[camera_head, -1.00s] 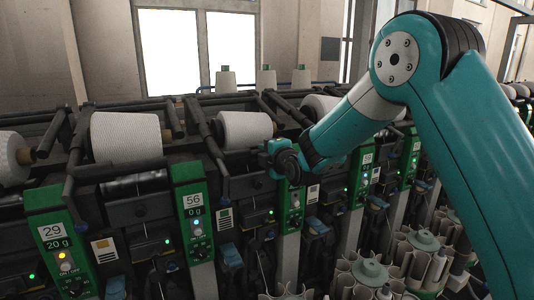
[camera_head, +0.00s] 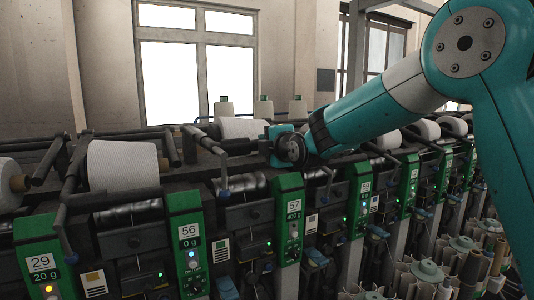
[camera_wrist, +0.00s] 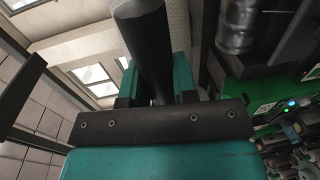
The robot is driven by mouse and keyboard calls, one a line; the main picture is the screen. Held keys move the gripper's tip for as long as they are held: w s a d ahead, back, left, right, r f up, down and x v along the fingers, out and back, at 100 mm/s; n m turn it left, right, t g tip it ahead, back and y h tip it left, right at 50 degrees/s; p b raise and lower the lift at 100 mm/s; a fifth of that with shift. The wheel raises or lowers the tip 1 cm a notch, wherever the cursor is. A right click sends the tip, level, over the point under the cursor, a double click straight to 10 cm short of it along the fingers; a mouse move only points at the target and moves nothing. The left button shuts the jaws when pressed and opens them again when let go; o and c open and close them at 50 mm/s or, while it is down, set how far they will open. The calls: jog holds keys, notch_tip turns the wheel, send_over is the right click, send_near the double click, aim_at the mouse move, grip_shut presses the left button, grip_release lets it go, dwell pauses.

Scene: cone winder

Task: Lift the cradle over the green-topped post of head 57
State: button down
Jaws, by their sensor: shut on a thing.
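The green-topped post of head 57 (camera_head: 289,215) stands upright, its panel showing 57 and 400 g. My gripper (camera_head: 280,138) is above and slightly left of the post's top, apart from it. In the wrist view, its teal fingers (camera_wrist: 157,85) are shut around a thick dark bar, the cradle handle (camera_wrist: 145,40). In the head view, the dark cradle (camera_head: 240,146) runs left from my gripper, raised above the drum. A white yarn package (camera_head: 243,128) shows behind the cradle. My gripper hides the handle's grasped part in the head view.
Head 56's green post (camera_head: 189,240) and a large yarn package (camera_head: 122,165) are to the left. More green-posted heads continue right below my arm. White cones (camera_head: 264,107) stand on the machine top behind. Open air lies above the machine.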

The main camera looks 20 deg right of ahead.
jog(key=shift+f, duration=0.15)
jog(key=c, duration=0.9)
grip_release()
jog(key=b+v, duration=0.7)
jog(key=v, duration=1)
jog(key=shift+s+b, duration=0.25)
jog(key=shift+b, duration=0.1)
